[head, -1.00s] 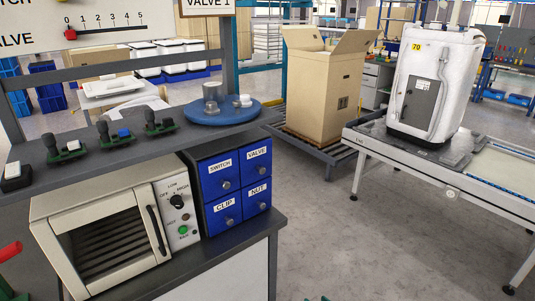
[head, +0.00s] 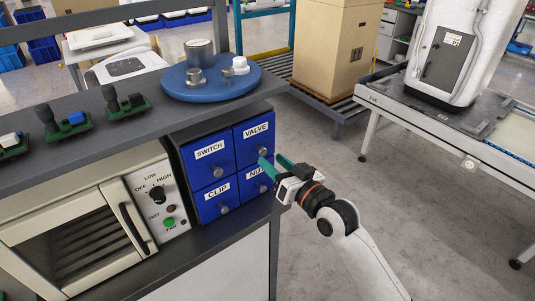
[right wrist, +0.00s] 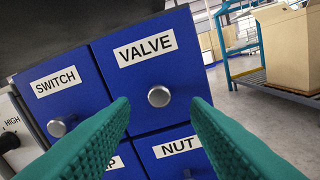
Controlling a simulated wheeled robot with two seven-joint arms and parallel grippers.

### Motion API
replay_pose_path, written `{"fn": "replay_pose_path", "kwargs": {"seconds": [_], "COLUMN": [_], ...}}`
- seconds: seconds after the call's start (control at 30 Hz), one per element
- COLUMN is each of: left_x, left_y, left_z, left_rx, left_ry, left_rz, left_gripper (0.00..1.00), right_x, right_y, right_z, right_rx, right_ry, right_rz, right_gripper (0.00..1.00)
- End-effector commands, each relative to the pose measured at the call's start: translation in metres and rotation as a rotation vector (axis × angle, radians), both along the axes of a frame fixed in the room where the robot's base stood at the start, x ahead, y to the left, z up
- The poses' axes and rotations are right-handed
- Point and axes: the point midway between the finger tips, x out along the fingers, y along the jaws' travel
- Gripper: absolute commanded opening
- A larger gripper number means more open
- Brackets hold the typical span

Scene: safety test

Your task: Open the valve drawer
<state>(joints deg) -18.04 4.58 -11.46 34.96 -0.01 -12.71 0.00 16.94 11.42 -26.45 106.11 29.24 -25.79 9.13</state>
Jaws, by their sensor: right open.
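The blue valve drawer (head: 253,133) is the upper right one of a small blue drawer block, and it is closed. Its label also shows in the right wrist view (right wrist: 146,47). Its round metal knob (right wrist: 159,95) stands between and ahead of my fingers there. My right gripper (head: 271,162) is open in front of the drawer, with its green fingers pointing at the knob. In the right wrist view its two fingers (right wrist: 160,117) stand on either side of the knob, and nothing is held. I cannot tell whether they touch it. My left gripper is not in view.
The switch drawer (head: 208,158), clip drawer (head: 217,200) and nut drawer (head: 256,183) surround it, all closed. An oven (head: 75,235) stands left on the bench. A shelf with a blue round tray (head: 235,90) overhangs the drawers. The floor right of the bench is clear.

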Motion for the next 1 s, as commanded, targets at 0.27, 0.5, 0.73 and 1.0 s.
{"fn": "replay_pose_path", "kwargs": {"seconds": [0.27, 0.5, 0.73, 1.0], "left_x": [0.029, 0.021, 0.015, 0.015], "left_y": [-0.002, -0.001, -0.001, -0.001], "left_z": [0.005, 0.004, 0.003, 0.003], "left_rx": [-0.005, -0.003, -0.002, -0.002], "left_ry": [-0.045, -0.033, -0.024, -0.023], "left_rz": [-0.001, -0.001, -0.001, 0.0], "left_gripper": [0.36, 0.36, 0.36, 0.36], "right_x": [0.025, 0.027, 0.027, 0.027], "right_y": [0.018, 0.02, 0.02, 0.019], "right_z": [0.0, 0.0, 0.0, 0.0], "right_rx": [0.001, 0.0, -0.001, -0.001], "right_ry": [-0.001, 0.0, 0.0, 0.0], "right_rz": [0.0, 0.0, -0.001, -0.001], "right_gripper": [0.43, 0.43, 0.2, 0.0]}}
